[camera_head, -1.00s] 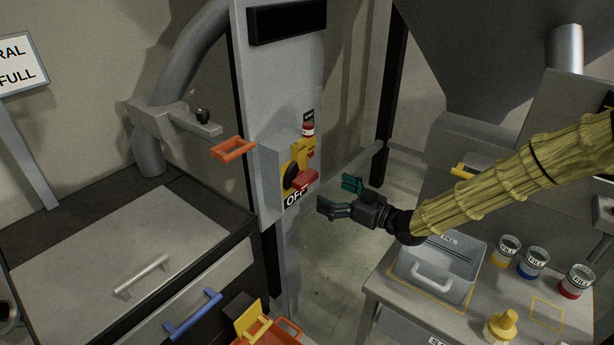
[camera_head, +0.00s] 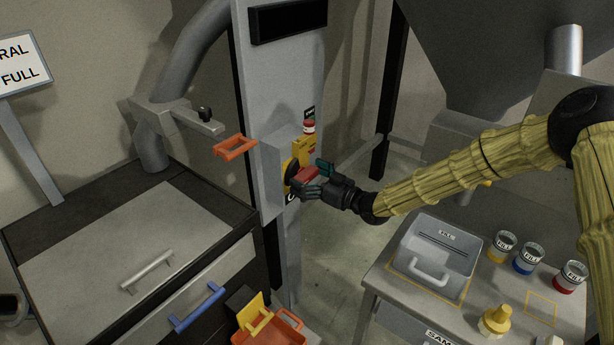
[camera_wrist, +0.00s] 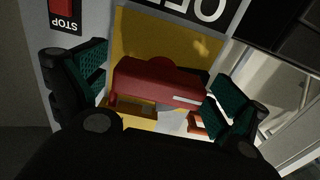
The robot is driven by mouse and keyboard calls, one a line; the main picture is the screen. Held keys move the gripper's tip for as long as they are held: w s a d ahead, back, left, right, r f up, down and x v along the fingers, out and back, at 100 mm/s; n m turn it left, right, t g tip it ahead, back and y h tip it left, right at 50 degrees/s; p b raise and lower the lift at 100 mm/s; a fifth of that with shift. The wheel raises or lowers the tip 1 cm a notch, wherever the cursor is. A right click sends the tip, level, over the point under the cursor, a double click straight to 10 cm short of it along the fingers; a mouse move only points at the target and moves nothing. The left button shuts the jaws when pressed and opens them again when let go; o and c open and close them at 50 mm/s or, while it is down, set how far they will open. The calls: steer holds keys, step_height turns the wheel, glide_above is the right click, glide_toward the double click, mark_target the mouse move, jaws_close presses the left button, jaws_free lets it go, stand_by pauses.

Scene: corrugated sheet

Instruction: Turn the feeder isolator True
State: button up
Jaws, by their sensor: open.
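The feeder isolator is a red handle (camera_head: 307,176) on a yellow plate (camera_head: 301,151), fixed to a grey box on the post. In the wrist view the red handle (camera_wrist: 158,82) lies across the picture in front of the yellow plate (camera_wrist: 140,42). My gripper (camera_head: 318,180) is at the handle in the head view. In the wrist view my gripper (camera_wrist: 155,90) has its teal-padded fingers apart, one on each side of the handle. I cannot tell whether either finger touches it. An OFF label is partly hidden by the gripper in the head view.
A red button (camera_head: 309,127) sits above the isolator. An orange handle (camera_head: 235,147) sticks out left of the post. A bench with a grey bin (camera_head: 436,257) and several labelled jars stands at the right. A drawer cabinet (camera_head: 130,240) stands at the left.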

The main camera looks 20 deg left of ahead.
steer(key=c, duration=1)
steer(key=m+b, duration=0.2)
steer(key=m, duration=0.1)
steer(key=shift+m, duration=0.4)
steer(key=m+b, duration=0.1)
steer(key=m, duration=0.3)
steer(key=shift+m, duration=0.3)
steer(key=m, duration=0.9)
steer(key=shift+w, duration=0.1)
steer(key=shift+m, duration=0.3)
